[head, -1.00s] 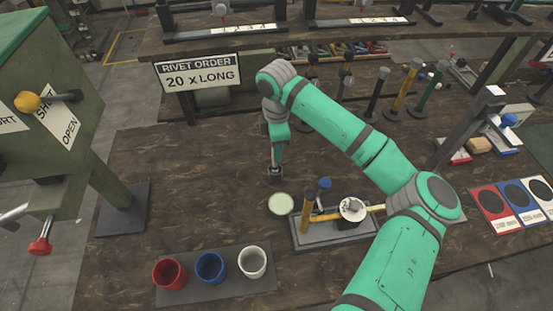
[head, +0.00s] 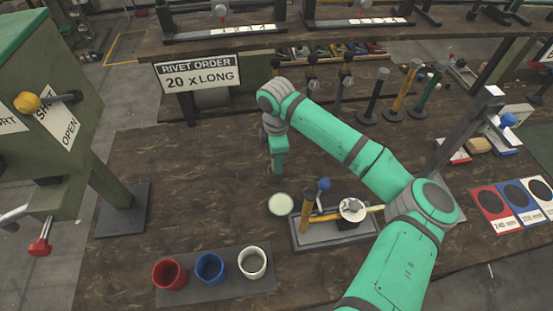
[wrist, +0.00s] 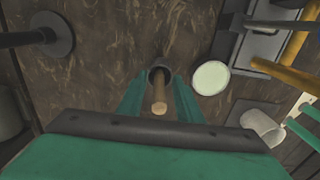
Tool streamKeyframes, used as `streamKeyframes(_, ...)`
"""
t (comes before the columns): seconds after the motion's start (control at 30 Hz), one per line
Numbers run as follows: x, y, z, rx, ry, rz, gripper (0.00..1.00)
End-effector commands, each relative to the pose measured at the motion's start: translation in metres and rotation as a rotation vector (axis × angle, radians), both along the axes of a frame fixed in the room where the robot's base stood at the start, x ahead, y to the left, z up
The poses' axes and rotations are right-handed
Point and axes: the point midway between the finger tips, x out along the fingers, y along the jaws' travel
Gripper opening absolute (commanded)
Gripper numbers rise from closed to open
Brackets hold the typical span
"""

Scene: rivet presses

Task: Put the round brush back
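The round brush is the upright wooden handle (wrist: 159,104) with a dark round lower end (wrist: 158,73), standing on the brown bench. Whether that lower end is its head or a holder, I cannot tell. My gripper (wrist: 159,82) points down in the wrist view, with one green finger on each side of the handle and gaps between, so it looks open around it. In the head view, my gripper (head: 277,178) is low over the bench and hides most of the brush. A pale round disc (head: 281,205) lies just in front of it.
Red (head: 169,275), blue (head: 210,268) and white (head: 252,263) cups stand in front. Upright dark posts (head: 371,105) stand behind. The bench's left middle is clear.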

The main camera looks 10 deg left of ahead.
Motion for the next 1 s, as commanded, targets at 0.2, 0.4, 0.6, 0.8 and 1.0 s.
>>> streamKeyframes(0.2,0.0,0.0,0.002,-0.001,0.0,0.0,0.32)
streamKeyframes(0.4,0.001,0.001,0.023,0.001,-0.002,0.0,0.32)
streamKeyframes(0.6,0.0,0.001,0.064,0.002,-0.001,0.001,0.32)
streamKeyframes(0.8,0.0,0.001,0.1,0.001,-0.002,0.001,0.32)
streamKeyframes(1.0,0.0,0.002,0.119,0.0,-0.001,0.001,0.32)
